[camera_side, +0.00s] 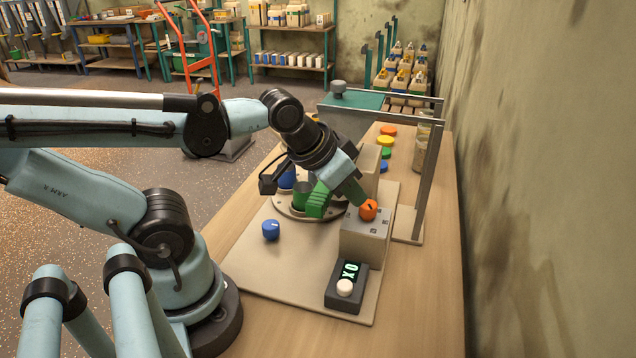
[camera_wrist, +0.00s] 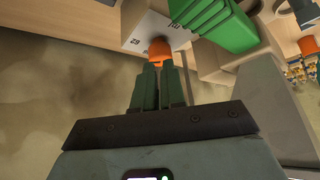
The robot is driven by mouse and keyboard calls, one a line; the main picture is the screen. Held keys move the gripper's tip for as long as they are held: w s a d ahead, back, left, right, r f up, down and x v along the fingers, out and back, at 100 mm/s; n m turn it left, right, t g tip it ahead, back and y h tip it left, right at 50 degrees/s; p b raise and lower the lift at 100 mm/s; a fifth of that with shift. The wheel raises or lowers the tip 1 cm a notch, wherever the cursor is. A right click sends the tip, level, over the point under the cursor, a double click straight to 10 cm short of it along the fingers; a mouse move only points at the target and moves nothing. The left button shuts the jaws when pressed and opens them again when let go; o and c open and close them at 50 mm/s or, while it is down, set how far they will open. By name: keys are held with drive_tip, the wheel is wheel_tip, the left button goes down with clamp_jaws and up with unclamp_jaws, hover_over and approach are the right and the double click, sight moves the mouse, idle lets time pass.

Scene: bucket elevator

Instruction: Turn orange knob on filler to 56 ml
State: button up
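The orange knob (camera_side: 369,210) is on the top of the beige filler block (camera_side: 363,244) in the side view. It also shows in the wrist view (camera_wrist: 160,47), straight ahead of my fingertips. My gripper (camera_side: 359,201) comes down at a slant from the upper left and its tips are at the knob. In the wrist view my gripper's fingers (camera_wrist: 160,68) are close together with a narrow gap, and they seem to pinch the knob's near part. Dark scale marks lie around the knob; the set volume cannot be read.
A blue knob (camera_side: 271,230) is at the left on the plate. Green holders (camera_side: 318,200) sit beside my gripper. A metal frame (camera_side: 428,185) stands behind, at right.

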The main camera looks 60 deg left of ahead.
drive_tip(key=shift+o, duration=1.1)
drive_tip(key=shift+w+r+m, duration=0.15)
drive_tip(key=shift+r+m, duration=0.1)
drive_tip(key=shift+m, duration=0.05)
drive_tip(key=o, duration=0.6)
drive_tip(key=r+m+g, duration=0.1)
drive_tip(key=w+r+m+g, duration=0.1)
drive_tip(key=r+m+g, duration=0.1)
drive_tip(key=r+m, duration=0.1)
drive_tip(key=shift+w, duration=0.4)
drive_tip(key=shift+o, duration=0.2)
drive_tip(key=m+g, duration=0.4)
drive_tip(key=m, duration=0.2)
approach(370, 204)
wheel_tip(370, 204, down, 9)
drive_tip(key=shift+r, duration=0.15)
drive_tip(key=c, duration=1)
